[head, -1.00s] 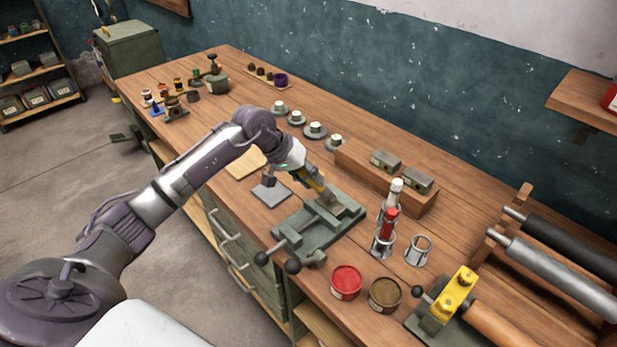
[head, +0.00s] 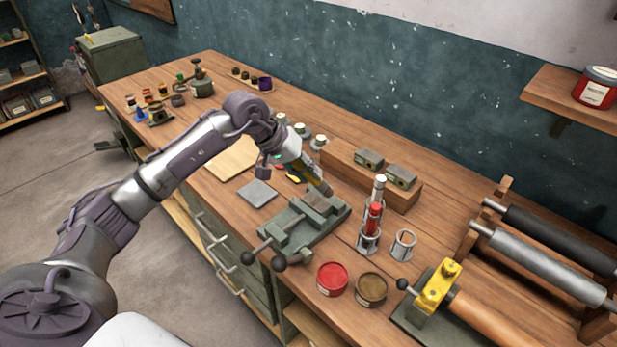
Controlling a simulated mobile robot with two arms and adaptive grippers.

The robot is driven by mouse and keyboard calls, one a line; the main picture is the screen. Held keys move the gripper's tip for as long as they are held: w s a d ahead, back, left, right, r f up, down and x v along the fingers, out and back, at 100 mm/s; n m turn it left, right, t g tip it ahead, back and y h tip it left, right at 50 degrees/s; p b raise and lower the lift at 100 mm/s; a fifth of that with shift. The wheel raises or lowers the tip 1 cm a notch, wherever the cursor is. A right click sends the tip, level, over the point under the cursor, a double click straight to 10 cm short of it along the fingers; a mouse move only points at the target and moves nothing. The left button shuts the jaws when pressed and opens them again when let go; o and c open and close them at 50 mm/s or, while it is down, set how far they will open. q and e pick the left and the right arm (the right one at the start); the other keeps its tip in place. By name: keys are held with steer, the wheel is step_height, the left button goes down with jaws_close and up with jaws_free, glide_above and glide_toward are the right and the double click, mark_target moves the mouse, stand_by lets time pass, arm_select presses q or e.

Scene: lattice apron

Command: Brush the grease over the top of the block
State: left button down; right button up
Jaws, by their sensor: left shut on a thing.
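My left gripper (head: 302,172) is above the back end of the green-grey vise (head: 290,232). It is shut on a thin tool with a yellowish part, which looks like the brush (head: 318,183). The brush slants down to the right, and its dark tip is over or very near a small brown-grey block (head: 315,201) in the vise. I cannot tell whether the tip touches the block. A tin with brown contents (head: 370,287), perhaps the grease, stands in front of the vise. My right gripper is not in view.
A red tin (head: 332,279) stands beside the brown one. A wire holder with a red-and-white bottle (head: 373,218) and an empty holder (head: 403,245) are right of the vise. A grey plate (head: 257,194) lies left of it. A yellow-clamped roller tool (head: 438,287) is at right.

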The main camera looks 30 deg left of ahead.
arm_select(q)
steer(key=r, duration=0.3)
steer(key=shift+s+d+p, duration=0.1)
steer(key=shift+d+p, duration=0.15)
steer(key=shift+p, duration=0.1)
steer(key=shift+a+r, duration=0.15)
steer(key=shift+r, duration=0.15)
steer(key=shift+f, duration=0.1)
steer(key=shift+f+b, duration=0.25)
steer(key=shift+b, duration=0.45)
